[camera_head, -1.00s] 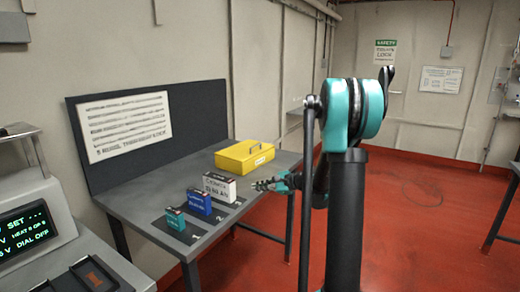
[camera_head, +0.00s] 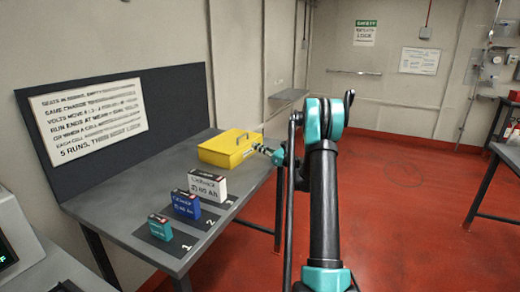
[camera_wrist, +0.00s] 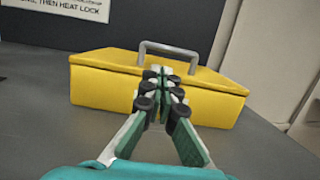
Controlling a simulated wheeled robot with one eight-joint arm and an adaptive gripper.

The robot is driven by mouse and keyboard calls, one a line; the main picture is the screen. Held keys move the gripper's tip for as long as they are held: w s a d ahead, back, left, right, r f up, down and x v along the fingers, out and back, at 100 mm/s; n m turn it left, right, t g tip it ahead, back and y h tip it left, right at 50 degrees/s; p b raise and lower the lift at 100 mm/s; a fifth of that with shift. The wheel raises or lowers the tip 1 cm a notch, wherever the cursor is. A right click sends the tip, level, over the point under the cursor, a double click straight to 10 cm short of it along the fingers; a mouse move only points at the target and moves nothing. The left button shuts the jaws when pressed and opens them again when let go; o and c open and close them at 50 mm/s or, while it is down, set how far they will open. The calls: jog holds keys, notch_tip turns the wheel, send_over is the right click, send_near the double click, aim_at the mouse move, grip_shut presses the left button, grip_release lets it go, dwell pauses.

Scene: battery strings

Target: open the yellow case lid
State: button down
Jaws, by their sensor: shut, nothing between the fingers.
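The yellow case (camera_head: 226,150) sits on the grey table toward its far right end, and its lid is down. A grey handle stands up from the lid. In the wrist view the case (camera_wrist: 92,88) is straight ahead, with its handle (camera_wrist: 168,48) at the top. My gripper (camera_head: 260,148) is at the right side of the case in the head view. In the wrist view my gripper (camera_wrist: 161,75) is shut and empty, its fingertips in front of the case just below the handle. They hide the middle of the front face. I cannot tell whether they touch it.
A white battery (camera_head: 208,184), a blue battery (camera_head: 186,204) and a teal battery (camera_head: 160,227) stand in a row on the table (camera_head: 120,192). A dark panel with a sign (camera_head: 92,118) stands along the table's back. The floor to the right is open.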

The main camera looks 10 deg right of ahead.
jog(key=x, duration=0.6)
jog(key=shift+r, duration=0.1)
